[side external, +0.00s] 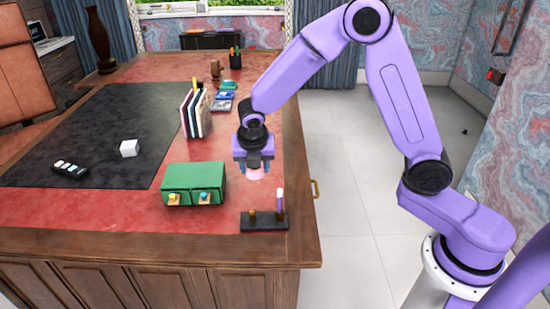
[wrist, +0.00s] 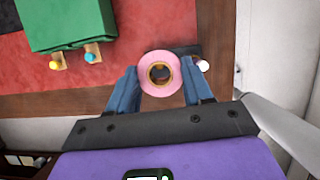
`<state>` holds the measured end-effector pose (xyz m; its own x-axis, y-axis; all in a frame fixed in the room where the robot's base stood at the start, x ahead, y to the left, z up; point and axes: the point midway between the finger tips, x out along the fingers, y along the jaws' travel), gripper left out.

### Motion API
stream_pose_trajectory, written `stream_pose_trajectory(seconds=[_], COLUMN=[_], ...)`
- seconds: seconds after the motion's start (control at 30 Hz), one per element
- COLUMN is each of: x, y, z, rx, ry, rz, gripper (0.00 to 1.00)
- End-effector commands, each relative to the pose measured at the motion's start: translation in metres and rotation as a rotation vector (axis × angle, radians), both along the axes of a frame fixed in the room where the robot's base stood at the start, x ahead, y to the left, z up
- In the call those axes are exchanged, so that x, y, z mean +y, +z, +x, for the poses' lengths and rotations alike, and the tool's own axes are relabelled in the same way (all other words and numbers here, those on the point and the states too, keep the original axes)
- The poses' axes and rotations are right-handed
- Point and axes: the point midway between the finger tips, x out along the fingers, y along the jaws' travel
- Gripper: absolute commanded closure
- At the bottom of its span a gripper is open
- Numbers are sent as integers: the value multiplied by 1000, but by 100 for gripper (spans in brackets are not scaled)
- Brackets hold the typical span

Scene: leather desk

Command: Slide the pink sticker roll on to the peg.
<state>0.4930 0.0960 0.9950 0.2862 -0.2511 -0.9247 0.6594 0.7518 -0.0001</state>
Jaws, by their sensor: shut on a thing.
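The pink sticker roll (side external: 254,174) hangs in my gripper (side external: 255,169), above the red desk top and behind the peg stand. In the wrist view the pink roll (wrist: 145,74) shows as a ring with its hole facing the camera, between the two blue fingers of my gripper (wrist: 159,76), which are shut on its sides. The dark stand (side external: 262,225) is near the desk's front right corner. It carries a short brass peg (side external: 252,215) and a taller purple and white upright (side external: 280,200). In the wrist view, the roll hides part of the stand, and something brownish shows through its hole.
A green box (side external: 193,180) with two small drawers is left of the stand. The desk's right edge is close to my gripper.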

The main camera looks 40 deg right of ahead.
Motion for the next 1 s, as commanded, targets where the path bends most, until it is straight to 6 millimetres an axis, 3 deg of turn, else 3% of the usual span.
stream_pose_trajectory(seconds=[0.1, 0.5, 1.0], x=[19, 16, 16], y=[-4, -69, -102], z=[3, 3, 3], rx=[1, 2, 0], ry=[76, 66, 66], rz=[-5, -4, -2], gripper=[79, 79, 79])
